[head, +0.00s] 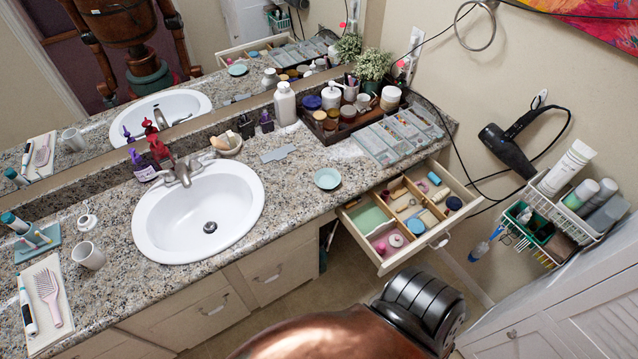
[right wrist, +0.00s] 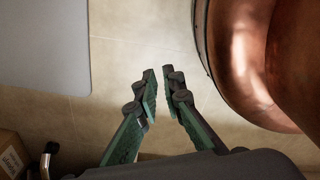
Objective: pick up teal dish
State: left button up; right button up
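The teal dish (head: 327,179) is small, round and shallow. It lies on the speckled counter (head: 290,200) between the sink and the open drawer, and looks empty. Its reflection shows in the mirror. My right gripper (right wrist: 159,75) shows in the right wrist view with its fingers apart and nothing between them. It is over the bare floor, away from the dish. Neither gripper shows in the head view, and my left gripper is not seen.
The white sink (head: 165,236) is left of the dish. A dark tray of jars (head: 326,136) and a clear organizer (head: 370,150) stand behind it. An open drawer (head: 385,266) juts out at right. A hair dryer (head: 508,150) and wire basket (head: 545,208) hang on the wall.

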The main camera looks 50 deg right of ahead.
aim_at(326, 177)
jog(key=k, duration=0.55)
jog(key=z, duration=0.7)
jog(key=i, duration=0.55)
jog(key=z, duration=0.05)
